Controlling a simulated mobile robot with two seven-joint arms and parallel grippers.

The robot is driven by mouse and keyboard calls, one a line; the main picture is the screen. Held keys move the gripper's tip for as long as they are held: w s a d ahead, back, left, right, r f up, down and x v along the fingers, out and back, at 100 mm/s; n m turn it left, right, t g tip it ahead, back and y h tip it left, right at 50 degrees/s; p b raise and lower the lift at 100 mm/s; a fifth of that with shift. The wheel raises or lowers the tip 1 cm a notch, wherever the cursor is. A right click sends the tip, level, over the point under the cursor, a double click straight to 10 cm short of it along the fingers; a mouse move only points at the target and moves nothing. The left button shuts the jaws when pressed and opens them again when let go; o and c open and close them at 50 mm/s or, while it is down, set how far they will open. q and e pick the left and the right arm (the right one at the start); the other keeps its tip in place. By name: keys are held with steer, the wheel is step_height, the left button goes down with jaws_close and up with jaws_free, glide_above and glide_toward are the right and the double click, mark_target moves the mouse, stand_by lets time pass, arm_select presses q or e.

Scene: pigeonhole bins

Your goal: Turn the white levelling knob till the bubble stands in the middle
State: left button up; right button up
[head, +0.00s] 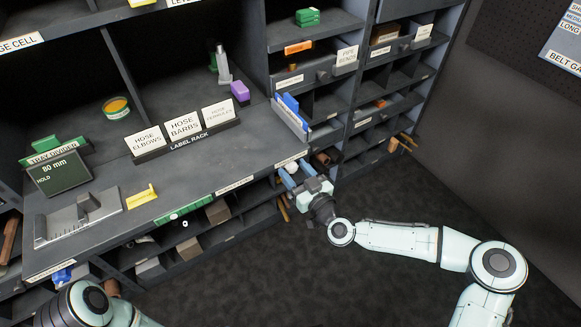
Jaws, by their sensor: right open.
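A green strip (183,209), which may be the level, lies along the front edge of the counter. No bubble can be made out in it. A small white round piece (185,223) shows just below the strip; I cannot tell whether it is the levelling knob. My right gripper (289,171) has blue fingers. It is open and empty at the counter's right front corner, well to the right of the strip and apart from it. My left arm shows at the bottom left, but its gripper is out of view.
The counter (225,160) holds a label rack (188,141), a grey measuring block (78,218), an 80 mm display (60,172) and a yellow piece (141,197). Pigeonhole bins with blocks lie below and right. The dark floor (330,275) in front is clear.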

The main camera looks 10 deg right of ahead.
mark_target(294, 169)
stand_by(0.3)
steer(key=p+v, duration=0.2)
steer(key=v, duration=0.2)
steer(key=shift+s+d+r, duration=0.1)
steer(key=shift+s, duration=0.2)
arm_select(q)
step_height(294, 169, up, 3)
steer(key=shift+r+p, duration=0.1)
steer(key=shift+p, duration=0.2)
arm_select(e)
steer(key=shift+v, duration=0.75)
arm_select(q)
steer(key=s+d+r+g+h+p, duration=0.1)
steer(key=s+d+r+g+p, duration=0.2)
steer(key=s, duration=0.7)
steer(key=shift+s+d+r+m+h+p, duration=0.15)
steer(key=shift+d+r+m+h+p, duration=0.2)
steer(key=shift+d+r+p, duration=0.5)
arm_select(e)
steer(key=v, duration=1.3)
steer(key=shift+s+b, duration=0.2)
steer(key=shift+b, duration=0.1)
